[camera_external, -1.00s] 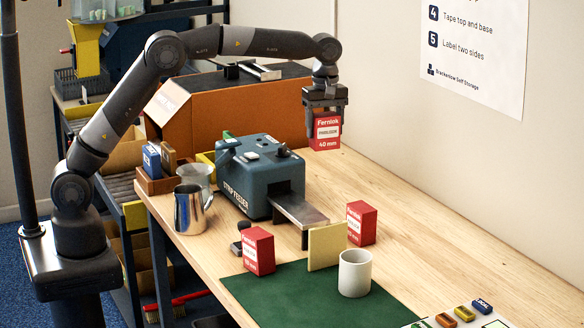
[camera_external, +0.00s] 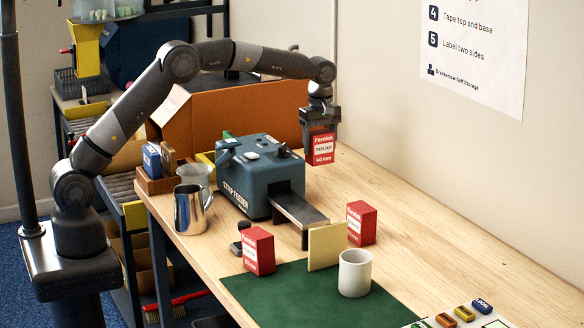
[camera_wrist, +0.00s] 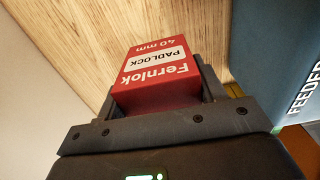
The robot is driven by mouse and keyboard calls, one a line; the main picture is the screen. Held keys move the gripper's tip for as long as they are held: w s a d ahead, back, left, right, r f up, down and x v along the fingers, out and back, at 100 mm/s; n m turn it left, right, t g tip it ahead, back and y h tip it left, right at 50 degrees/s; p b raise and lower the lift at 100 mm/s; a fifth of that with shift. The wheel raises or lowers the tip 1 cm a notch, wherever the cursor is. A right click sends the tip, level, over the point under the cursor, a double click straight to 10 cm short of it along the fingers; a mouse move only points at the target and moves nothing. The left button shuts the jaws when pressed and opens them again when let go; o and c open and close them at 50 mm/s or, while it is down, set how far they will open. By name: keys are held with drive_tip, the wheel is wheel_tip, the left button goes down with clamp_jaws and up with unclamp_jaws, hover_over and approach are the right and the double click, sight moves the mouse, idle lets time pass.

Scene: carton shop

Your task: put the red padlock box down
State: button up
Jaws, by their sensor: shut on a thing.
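My gripper (camera_external: 320,120) is shut on a red padlock box (camera_external: 323,148) with a white label reading "Fernlok", "Padlock" and "40 mm". The box hangs below the fingers, upright, over the far part of the wooden bench (camera_external: 412,207), right of the strip feeder (camera_external: 262,180). In the wrist view the held red padlock box (camera_wrist: 158,70) sits between the two fingers, with bench wood behind it. I cannot tell whether its base touches the bench. Two similar red boxes stand nearer: one on the bench (camera_external: 361,223), one at the green mat's edge (camera_external: 259,250).
A yellowish block (camera_external: 327,246) and a white mug (camera_external: 355,272) stand on the green mat (camera_external: 310,305). A steel jug (camera_external: 190,209) stands left of the feeder. An orange-brown carton (camera_external: 250,110) is behind. Bench to the right of the held box is clear.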

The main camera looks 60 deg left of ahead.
drive_tip(key=shift+w+a+f, duration=0.4)
drive_tip(key=shift+a+f, duration=0.25)
drive_tip(key=shift+f, duration=0.45)
drive_tip(key=shift+w+a+f, duration=0.35)
drive_tip(key=shift+a+f, duration=0.25)
drive_tip(key=shift+f, duration=0.45)
drive_tip(key=shift+w+a+f, duration=0.4)
drive_tip(key=shift+a+f, duration=0.25)
drive_tip(key=shift+f, duration=0.45)
drive_tip(key=shift+f, duration=0.15)
drive_tip(key=o, duration=1.1)
drive_tip(key=shift+c, duration=0.2)
